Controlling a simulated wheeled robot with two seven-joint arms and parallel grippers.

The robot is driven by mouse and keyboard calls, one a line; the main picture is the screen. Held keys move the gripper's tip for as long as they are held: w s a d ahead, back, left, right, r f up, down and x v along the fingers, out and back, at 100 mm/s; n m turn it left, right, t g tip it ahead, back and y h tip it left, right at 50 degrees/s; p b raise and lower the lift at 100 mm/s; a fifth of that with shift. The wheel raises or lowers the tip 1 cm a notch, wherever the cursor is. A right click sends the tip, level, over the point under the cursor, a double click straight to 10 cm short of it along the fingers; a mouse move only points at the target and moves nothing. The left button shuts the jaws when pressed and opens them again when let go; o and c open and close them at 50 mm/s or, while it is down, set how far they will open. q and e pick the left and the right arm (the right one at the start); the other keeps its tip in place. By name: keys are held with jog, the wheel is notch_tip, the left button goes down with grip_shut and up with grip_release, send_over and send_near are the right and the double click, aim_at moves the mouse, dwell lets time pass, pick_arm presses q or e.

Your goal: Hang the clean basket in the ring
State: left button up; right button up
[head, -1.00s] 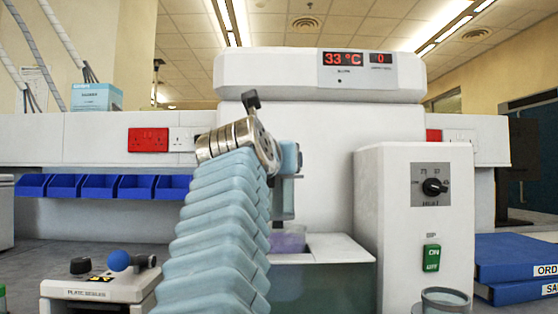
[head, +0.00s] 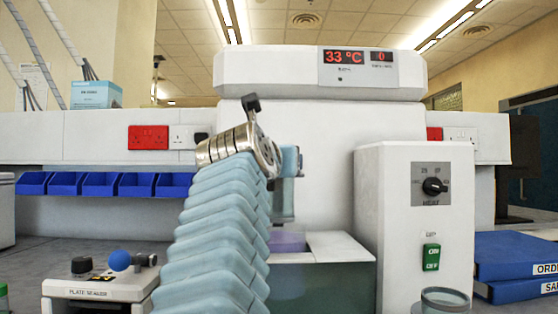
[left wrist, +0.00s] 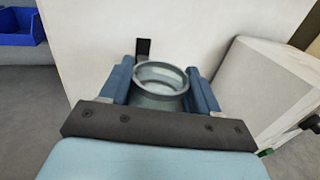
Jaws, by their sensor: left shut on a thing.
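The basket (left wrist: 161,80), a clear cup with a grey rim, stands roughly upright between the blue fingers of my left gripper (left wrist: 161,88) in the left wrist view. The gripper is shut on it. In the head view my pale blue left arm covers most of this gripper, and only a blue part (head: 289,162) shows beside the wrist, in front of the white machine (head: 340,150). Below it is the machine's bath (head: 325,285) with purplish contents. I cannot make out the ring clearly. My right gripper is not in view.
A control box (head: 405,230) with a knob and green switch stands right of the bath. A clear, grey-rimmed vessel (head: 445,298) is in front of it. A plate sealer (head: 95,290) is at the lower left; blue binders (head: 515,258) lie at the right.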

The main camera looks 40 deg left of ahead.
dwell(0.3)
pick_arm(q)
jog(key=o, duration=1.5)
